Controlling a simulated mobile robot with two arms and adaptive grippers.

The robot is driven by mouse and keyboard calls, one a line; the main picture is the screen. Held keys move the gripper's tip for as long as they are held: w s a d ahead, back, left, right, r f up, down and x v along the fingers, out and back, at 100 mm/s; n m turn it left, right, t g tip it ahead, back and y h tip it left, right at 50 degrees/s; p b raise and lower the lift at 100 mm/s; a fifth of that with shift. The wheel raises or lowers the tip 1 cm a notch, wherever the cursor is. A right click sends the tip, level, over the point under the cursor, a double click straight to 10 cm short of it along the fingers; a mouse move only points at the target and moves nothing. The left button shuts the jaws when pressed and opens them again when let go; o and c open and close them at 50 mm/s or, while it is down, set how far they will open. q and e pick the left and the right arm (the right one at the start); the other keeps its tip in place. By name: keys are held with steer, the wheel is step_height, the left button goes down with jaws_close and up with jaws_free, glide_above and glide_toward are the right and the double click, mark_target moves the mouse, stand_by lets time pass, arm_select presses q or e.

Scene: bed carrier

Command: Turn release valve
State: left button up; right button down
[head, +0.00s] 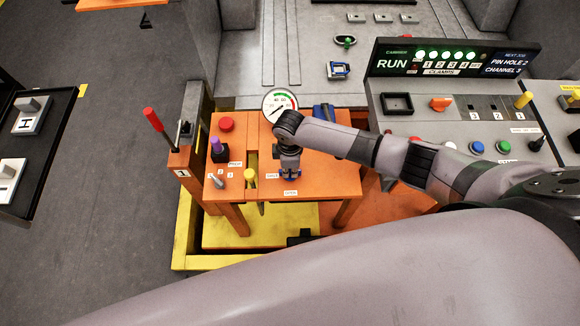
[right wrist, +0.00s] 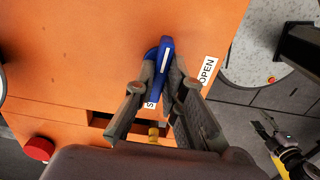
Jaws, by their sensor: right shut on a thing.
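The release valve shows as a blue handle (right wrist: 165,62) on an orange panel (right wrist: 90,55) in the right wrist view. An "OPEN" label (right wrist: 207,71) lies to its right and a partly hidden label starting with "S" is below it. My right gripper (right wrist: 160,82) is shut on the blue handle, with one finger on each side. In the head view my right gripper (head: 289,165) points down onto the orange table (head: 325,178), mostly hiding the handle. The "OPEN" label (head: 291,193) shows just in front. My left gripper is not in view.
A round gauge (head: 279,104) stands behind the gripper. A red button (head: 226,124), a purple-topped lever (head: 215,145) and a yellow knob (head: 249,175) are to its left. A red-handled lever (head: 153,119) stands farther left. A console (head: 455,115) with a "RUN" display (head: 450,58) is at right.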

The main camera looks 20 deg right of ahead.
stand_by(0.4)
steer(key=c, duration=1.7)
jaws_free()
steer(key=shift+o, duration=0.2)
steer(key=shift+r, duration=0.15)
step_height(320, 180, up, 12)
